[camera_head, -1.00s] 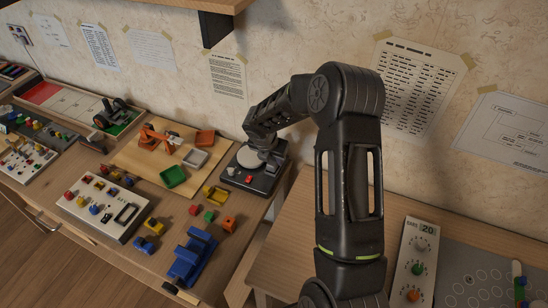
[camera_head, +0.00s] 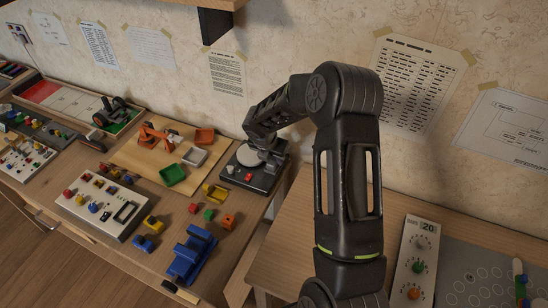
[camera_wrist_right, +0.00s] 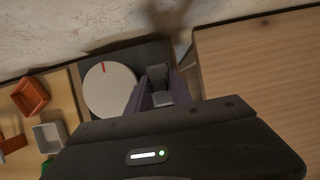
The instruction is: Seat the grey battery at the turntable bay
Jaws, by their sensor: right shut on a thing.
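The turntable is a dark box (camera_head: 263,184) with a pale round platter (camera_head: 249,157) and a red button, at the right end of the left bench. The platter also shows in the wrist view (camera_wrist_right: 111,88), with a red mark near its rim. My right gripper (camera_head: 272,155) is over the turntable's back right part, beside the platter. In the wrist view its fingers (camera_wrist_right: 161,97) are shut on a small grey block, the grey battery (camera_wrist_right: 160,84). The battery is partly hidden by the fingers. I cannot tell how deep it sits in the bay. My left gripper is not in view.
Left of the turntable is a wooden board with green (camera_head: 172,174), white (camera_head: 194,156) and red trays. The wall is close behind.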

